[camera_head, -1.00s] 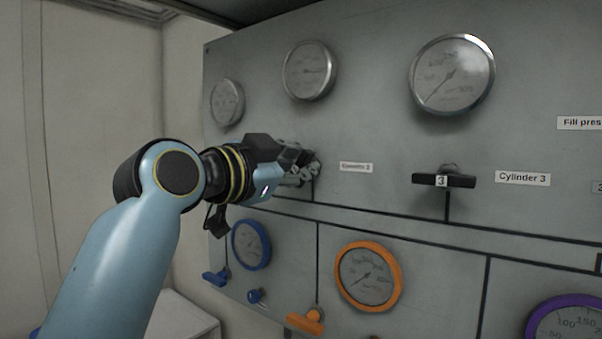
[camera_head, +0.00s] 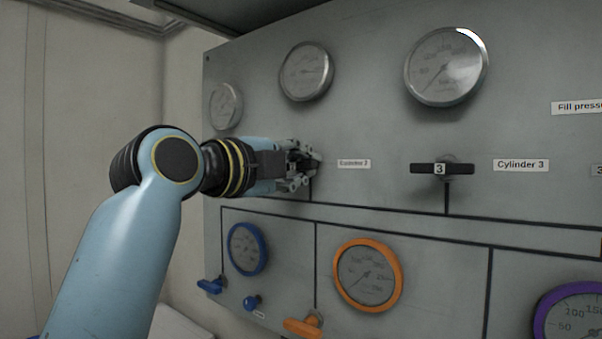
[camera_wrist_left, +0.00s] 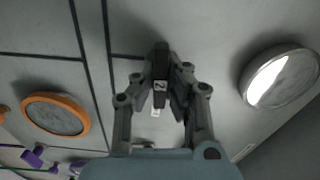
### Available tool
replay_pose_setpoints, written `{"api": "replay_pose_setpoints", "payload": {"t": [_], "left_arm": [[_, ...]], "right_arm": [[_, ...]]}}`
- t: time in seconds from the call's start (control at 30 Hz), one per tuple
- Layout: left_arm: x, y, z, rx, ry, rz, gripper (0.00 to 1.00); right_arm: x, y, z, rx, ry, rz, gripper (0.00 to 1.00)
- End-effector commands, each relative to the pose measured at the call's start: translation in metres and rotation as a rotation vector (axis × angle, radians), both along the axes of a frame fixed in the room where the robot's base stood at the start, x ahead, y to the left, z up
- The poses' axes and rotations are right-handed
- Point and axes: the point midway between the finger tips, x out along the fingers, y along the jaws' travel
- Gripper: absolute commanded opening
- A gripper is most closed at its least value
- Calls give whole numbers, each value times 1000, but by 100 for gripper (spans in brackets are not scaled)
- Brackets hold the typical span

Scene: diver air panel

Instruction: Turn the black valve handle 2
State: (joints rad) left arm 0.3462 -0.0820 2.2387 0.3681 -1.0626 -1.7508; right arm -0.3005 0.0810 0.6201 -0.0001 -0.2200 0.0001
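The black valve handle 2 (camera_wrist_left: 160,75) shows in the left wrist view as a dark bar with a white "2" plate. It lies roughly parallel to the long panel lines. My left gripper (camera_wrist_left: 162,82) is at the handle, with one finger on each side of the bar. The fingers are apart, with tips close to the bar; contact is not clear. In the head view the left gripper (camera_head: 306,166) hides the handle, left of the small "Cylinder 2" label (camera_head: 353,163). My right gripper is not in view.
Black handle 3 (camera_head: 442,169) sits level to the right. A round gauge (camera_head: 306,71) is above the gripper. An orange-rimmed gauge (camera_head: 398,280), a blue-rimmed gauge (camera_head: 265,252) and an orange handle (camera_head: 300,327) are below. The panel projects little between them.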

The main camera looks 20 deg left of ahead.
Motion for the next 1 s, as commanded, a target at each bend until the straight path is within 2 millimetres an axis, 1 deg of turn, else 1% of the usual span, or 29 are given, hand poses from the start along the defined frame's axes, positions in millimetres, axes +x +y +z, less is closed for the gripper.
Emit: {"api": "replay_pose_setpoints", "payload": {"t": [0.03,0.3,0.77,0.8,1.0], "left_arm": [[0,0,-5,22,4,-2,0],[0,-1,-6,88,-18,-3,0],[0,0,-7,100,-20,-2,0],[0,0,-7,100,-20,-2,9],[0,0,-5,98,-25,-2,35]], "right_arm": [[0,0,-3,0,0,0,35],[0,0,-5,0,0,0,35],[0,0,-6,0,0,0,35],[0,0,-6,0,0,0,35],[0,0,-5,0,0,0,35]]}}
